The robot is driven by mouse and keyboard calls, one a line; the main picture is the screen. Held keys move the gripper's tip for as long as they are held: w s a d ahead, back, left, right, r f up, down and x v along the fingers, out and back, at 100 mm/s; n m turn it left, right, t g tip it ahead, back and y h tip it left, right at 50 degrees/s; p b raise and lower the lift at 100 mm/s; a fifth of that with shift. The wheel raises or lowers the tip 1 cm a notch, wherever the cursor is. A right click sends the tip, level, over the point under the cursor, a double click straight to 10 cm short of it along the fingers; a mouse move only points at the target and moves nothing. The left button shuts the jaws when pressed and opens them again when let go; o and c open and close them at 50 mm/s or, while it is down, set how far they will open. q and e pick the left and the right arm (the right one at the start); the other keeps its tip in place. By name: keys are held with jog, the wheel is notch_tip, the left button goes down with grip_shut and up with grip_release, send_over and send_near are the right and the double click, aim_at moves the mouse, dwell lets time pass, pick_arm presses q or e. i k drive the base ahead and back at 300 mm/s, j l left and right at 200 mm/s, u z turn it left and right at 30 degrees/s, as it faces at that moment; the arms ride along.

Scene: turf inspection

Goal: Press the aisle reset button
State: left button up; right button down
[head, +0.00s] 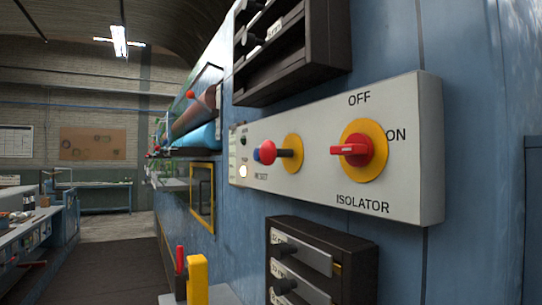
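A light grey control panel (318,185) juts from the blue machine wall on the right, seen at a steep angle. Near its far left end, a blue round part (256,155) shows beside a red mushroom head (267,151), which seems to cover part of it. Small lettering below appears to read RESET. The red head sits on a dark stem in front of a yellow disc (292,153). A small glowing whitish button or lamp (243,172) lies lower left, and a small dark green one (243,141) above it. Neither gripper shows in the head view.
A red isolator switch (350,149) on a yellow disc is at the panel's near end. Dark racks stand above (290,75) and below (320,262) the panel. Red and yellow upright parts (197,279) rise at the bottom. A dark-floored aisle (110,260) runs along the left.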

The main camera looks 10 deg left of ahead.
aim_at(256, 154)
jog(key=j+z, duration=0.3)
jog(key=j, duration=1.1)
jog(key=k+j+z, duration=0.1)
jog(key=j, duration=1)
jog(key=k+j+z, duration=0.1)
jog(key=j, duration=0.45)
